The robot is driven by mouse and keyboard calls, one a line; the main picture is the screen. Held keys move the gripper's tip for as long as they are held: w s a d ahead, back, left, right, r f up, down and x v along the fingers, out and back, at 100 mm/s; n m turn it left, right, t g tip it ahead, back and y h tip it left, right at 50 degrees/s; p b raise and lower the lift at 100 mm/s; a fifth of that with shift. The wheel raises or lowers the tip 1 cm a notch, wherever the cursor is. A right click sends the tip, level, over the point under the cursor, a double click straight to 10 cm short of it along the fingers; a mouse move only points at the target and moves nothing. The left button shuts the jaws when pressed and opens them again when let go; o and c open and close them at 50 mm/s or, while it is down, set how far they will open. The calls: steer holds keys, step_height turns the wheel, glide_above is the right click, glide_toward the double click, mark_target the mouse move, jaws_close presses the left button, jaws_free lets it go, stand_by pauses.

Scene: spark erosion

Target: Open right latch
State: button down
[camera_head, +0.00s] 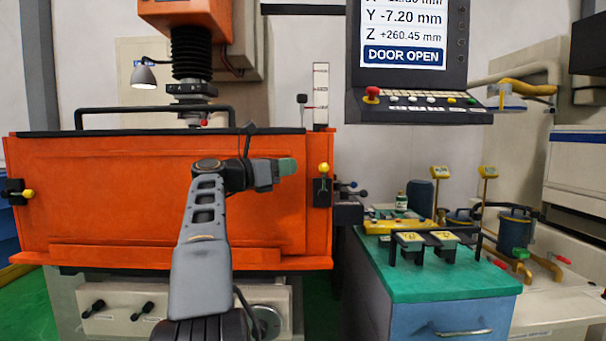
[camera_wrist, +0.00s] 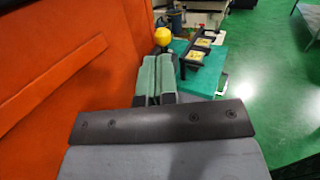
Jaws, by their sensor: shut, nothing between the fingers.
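The right latch (camera_head: 321,191) is a black block with a yellow ball knob (camera_head: 323,168) on the right end of the orange tank front (camera_head: 120,190). The knob points up. My gripper (camera_head: 290,166) is shut and empty, a little left of the knob at about the same height in the head view. In the wrist view, my green-padded fingertips (camera_wrist: 156,65) are together, and the yellow knob (camera_wrist: 162,36) shows just beyond them. I cannot tell whether they touch it. The latch body is mostly hidden there.
The left latch (camera_head: 15,191) has its yellow knob pointing sideways. A green-topped cabinet (camera_head: 430,285) with yellow-labelled fixtures stands right of the tank. A control panel (camera_head: 415,100) hangs above, its screen reading DOOR OPEN. Green floor (camera_wrist: 270,80) lies clear at right in the wrist view.

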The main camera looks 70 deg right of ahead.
steer(key=v, duration=0.7)
steer(key=shift+r, duration=0.75)
steer(key=shift+a, duration=0.15)
